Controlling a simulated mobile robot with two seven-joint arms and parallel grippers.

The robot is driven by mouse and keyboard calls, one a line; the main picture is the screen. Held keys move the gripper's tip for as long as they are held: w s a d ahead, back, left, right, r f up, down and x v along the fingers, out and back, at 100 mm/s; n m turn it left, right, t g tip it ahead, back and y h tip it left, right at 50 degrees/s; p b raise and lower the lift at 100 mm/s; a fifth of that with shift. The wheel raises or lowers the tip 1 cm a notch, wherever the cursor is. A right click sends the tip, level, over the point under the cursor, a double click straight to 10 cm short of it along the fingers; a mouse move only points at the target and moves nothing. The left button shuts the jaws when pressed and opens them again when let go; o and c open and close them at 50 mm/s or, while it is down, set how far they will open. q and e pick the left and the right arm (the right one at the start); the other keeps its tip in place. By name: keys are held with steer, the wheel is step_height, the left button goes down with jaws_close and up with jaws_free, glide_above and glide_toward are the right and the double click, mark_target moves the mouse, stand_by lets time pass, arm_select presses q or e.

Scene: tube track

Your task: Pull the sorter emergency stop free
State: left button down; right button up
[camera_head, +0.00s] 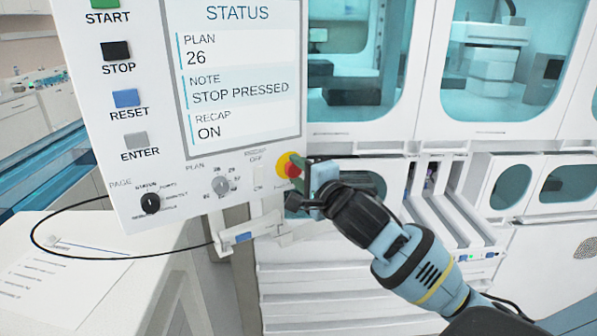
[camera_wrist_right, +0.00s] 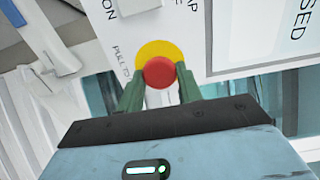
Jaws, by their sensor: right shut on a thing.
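The emergency stop is a red round button (camera_wrist_right: 159,73) on a yellow disc (camera_wrist_right: 158,48), at the lower right corner of the sorter's white control panel (camera_head: 120,185). In the head view the button (camera_head: 291,169) is partly covered by my right gripper (camera_head: 297,178). In the right wrist view the two green fingers of my right gripper (camera_wrist_right: 159,84) sit on either side of the red button and are shut on it. The panel's screen (camera_head: 241,75) reads "STOP PRESSED", plan 26 and recap ON. My left gripper is not in view.
The panel also carries start, stop, reset (camera_head: 126,98) and enter buttons, a page knob (camera_head: 150,203) and a plan knob (camera_head: 221,185). A black cable (camera_head: 60,256) loops over the white counter (camera_head: 110,280) at left. Glass-fronted cabinets (camera_head: 490,60) stand behind.

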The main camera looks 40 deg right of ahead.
steer(key=shift+s, duration=0.1)
steer(key=o, duration=0.7)
steer(key=shift+s, duration=0.1)
steer(key=o, duration=0.5)
steer(key=shift+c, duration=0.2)
steer(key=s, duration=0.7)
steer(key=shift+s+a, duration=0.2)
steer(key=shift+s, duration=0.15)
